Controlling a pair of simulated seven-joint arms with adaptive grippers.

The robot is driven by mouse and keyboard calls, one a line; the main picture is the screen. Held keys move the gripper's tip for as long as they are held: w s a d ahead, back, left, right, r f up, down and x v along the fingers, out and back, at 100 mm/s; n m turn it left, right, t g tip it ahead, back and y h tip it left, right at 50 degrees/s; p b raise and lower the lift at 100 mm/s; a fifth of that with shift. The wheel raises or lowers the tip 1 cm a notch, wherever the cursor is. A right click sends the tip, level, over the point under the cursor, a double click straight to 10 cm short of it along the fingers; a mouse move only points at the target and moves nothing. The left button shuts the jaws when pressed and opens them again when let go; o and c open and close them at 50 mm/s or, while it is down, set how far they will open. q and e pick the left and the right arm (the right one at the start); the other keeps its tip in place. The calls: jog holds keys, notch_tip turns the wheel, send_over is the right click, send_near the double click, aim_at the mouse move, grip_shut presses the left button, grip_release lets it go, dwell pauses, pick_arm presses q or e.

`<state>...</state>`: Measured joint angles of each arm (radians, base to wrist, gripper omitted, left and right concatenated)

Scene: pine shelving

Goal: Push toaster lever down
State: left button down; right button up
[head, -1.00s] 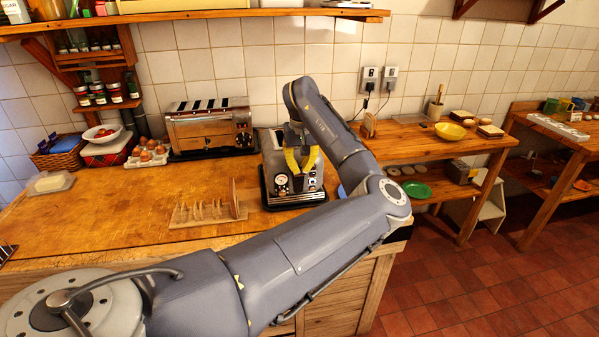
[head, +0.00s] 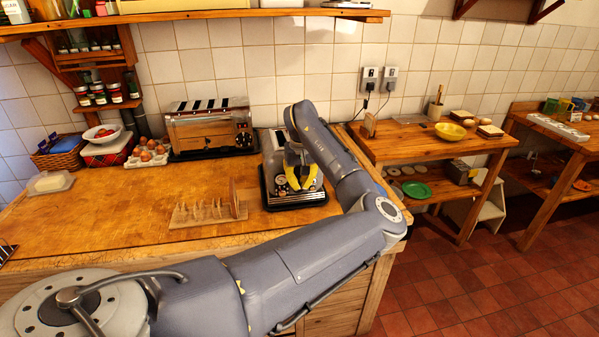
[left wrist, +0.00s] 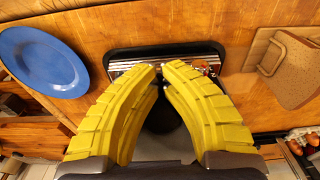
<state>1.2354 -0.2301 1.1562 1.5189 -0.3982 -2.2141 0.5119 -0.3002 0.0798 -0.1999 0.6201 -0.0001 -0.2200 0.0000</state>
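A chrome toaster (head: 273,157) with a round dial on its front stands on a black tray (head: 285,206) at the right end of the wooden counter. My left gripper (head: 300,188) is in front of the toaster's front face, its yellow fingers pointing down. In the left wrist view, the fingertips (left wrist: 160,65) come together with only a sliver between them and nothing held. Part of the toaster's chrome (left wrist: 127,65) shows beyond them. The lever cannot be made out; the fingers and wrist cover part of the front. My right gripper is not in view.
A second toaster (head: 205,132) stands to the left against the tiles. A wooden rack with a bread slice (head: 205,213) is left of the tray. A blue plate (left wrist: 42,62) shows in the left wrist view. The counter's left middle is clear.

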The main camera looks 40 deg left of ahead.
pick_arm(q)
jog(key=shift+f, duration=0.65)
jog(key=shift+s+d+r, duration=0.3)
jog(key=shift+s+d, duration=0.2)
jog(key=shift+d, duration=0.1)
jog(key=shift+s+d+r, duration=0.3)
jog(key=shift+s+d, duration=0.15)
jog(key=shift+d, duration=0.1)
notch_tip(320, 180, up, 12)
jog(key=d, duration=0.1)
jog(key=shift+s, duration=0.35)
jog(key=shift+a, duration=0.1)
